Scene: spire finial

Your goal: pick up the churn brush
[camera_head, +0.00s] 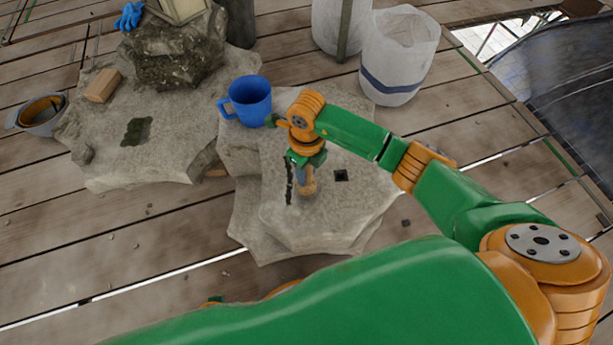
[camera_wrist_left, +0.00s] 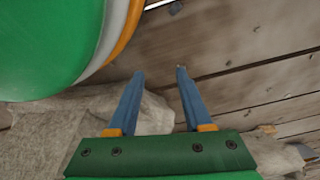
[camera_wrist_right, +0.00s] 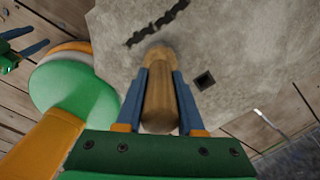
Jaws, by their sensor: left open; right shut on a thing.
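My right gripper (camera_head: 306,176) points down over the front stone block in the head view. In the right wrist view its two blue fingers (camera_wrist_right: 160,95) are shut on a rounded wooden piece (camera_wrist_right: 159,95), which I take to be the churn brush. Its lower end shows below the fingers in the head view (camera_head: 309,188), at or just above the stone; I cannot tell if it touches. Its upper part is hidden by the gripper. My left gripper (camera_wrist_left: 158,75) is open and empty in its wrist view, above the stone's edge and the planks.
The front stone block (camera_head: 285,225) has a dark slot and a small square hole. A blue mug (camera_head: 251,101) stands behind my right gripper. A second slab (camera_head: 180,150) at the left bears a wooden block (camera_head: 102,86). A white bucket (camera_head: 400,55) stands at the back right.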

